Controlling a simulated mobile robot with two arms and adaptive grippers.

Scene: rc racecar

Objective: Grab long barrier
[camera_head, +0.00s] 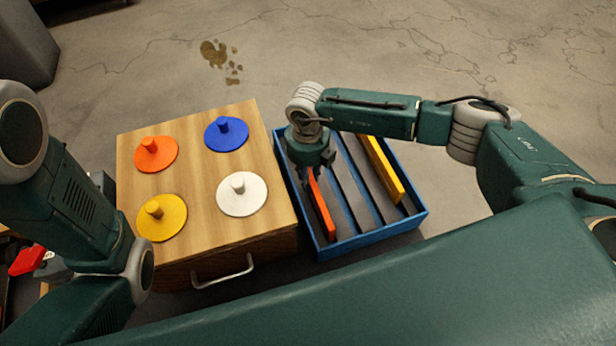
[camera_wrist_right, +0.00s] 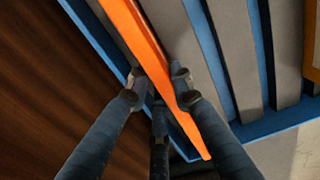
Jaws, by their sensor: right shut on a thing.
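A long orange barrier (camera_head: 322,208) stands on edge in the left part of a blue slotted tray (camera_head: 373,243). My right gripper (camera_head: 312,172) is over the far part of the barrier and shut on it. In the right wrist view the orange barrier (camera_wrist_right: 150,55) runs between the fingers of my right gripper (camera_wrist_right: 160,85). A long yellow barrier (camera_head: 381,168) sits in the right part of the same tray. My left arm comes in from the left, but its gripper is not visible.
A wooden cabinet (camera_head: 200,180) with a metal handle stands left of the tray, close to it. On its top are orange (camera_head: 157,155), blue (camera_head: 227,135), yellow (camera_head: 162,219) and white (camera_head: 241,195) discs with pegs. Open concrete floor (camera_head: 270,60) lies beyond.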

